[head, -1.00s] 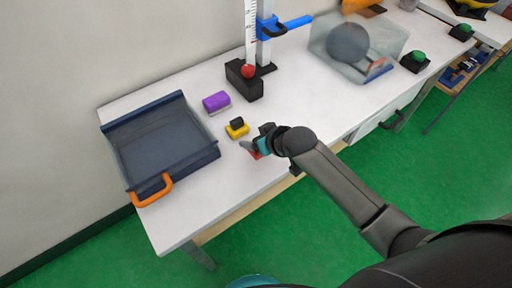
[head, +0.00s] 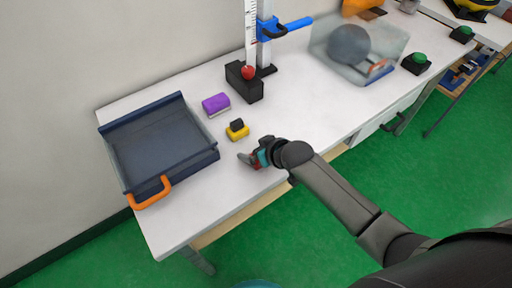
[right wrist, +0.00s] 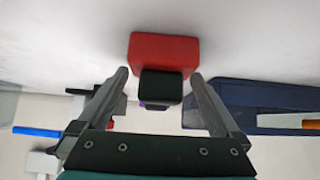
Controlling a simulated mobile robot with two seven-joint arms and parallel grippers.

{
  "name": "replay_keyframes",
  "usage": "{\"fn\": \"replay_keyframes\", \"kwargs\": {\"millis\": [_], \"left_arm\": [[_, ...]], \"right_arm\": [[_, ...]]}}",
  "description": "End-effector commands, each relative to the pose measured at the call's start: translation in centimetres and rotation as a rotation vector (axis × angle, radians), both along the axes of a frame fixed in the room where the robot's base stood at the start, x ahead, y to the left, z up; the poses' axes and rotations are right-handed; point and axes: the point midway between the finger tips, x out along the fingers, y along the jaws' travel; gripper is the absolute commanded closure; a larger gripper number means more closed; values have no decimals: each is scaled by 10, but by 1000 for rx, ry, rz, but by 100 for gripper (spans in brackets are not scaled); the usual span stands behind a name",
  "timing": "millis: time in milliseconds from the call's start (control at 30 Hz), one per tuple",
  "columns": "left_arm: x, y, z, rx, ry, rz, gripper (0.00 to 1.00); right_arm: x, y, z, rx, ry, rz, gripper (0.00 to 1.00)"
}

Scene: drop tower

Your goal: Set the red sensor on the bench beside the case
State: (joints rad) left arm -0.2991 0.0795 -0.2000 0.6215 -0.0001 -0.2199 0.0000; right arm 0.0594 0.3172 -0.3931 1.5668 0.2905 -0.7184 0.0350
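The red sensor (right wrist: 165,48), a red block with a black knob (right wrist: 160,86), appears to rest on the bench in the right wrist view. In the head view only a little of the sensor (head: 256,162) shows beside my right gripper (head: 250,159), near the bench's front edge. In the right wrist view my right gripper (right wrist: 159,78) is open, its fingers either side of the knob with small gaps. The dark blue case (head: 190,167) with an orange handle stands to the left, apart from the sensor. My left gripper is not in view.
A yellow block with a black knob (head: 237,132) and a purple block (head: 215,103) lie on the white bench (head: 180,222) right of the case. The drop tower (head: 245,84) stands behind, and a clear box with a grey ball (head: 348,45) is at the back right.

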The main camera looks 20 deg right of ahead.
Motion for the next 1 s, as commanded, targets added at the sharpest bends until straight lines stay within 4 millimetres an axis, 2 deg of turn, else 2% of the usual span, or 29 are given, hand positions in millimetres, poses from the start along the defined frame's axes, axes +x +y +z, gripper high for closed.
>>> {"fn": "replay_keyframes", "kwargs": {"millis": [167, 367, 800, 1000], "left_arm": [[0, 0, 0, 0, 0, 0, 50], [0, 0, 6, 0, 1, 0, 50], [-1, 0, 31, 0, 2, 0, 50], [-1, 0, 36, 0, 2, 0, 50]], "right_arm": [[0, 0, 1, 0, 0, 0, 0], [-7, -3, 12, 0, 1, 0, 0], [-57, -21, 65, -1, 1, 1, 0], [-74, -27, 82, -1, 1, 1, 0]]}}
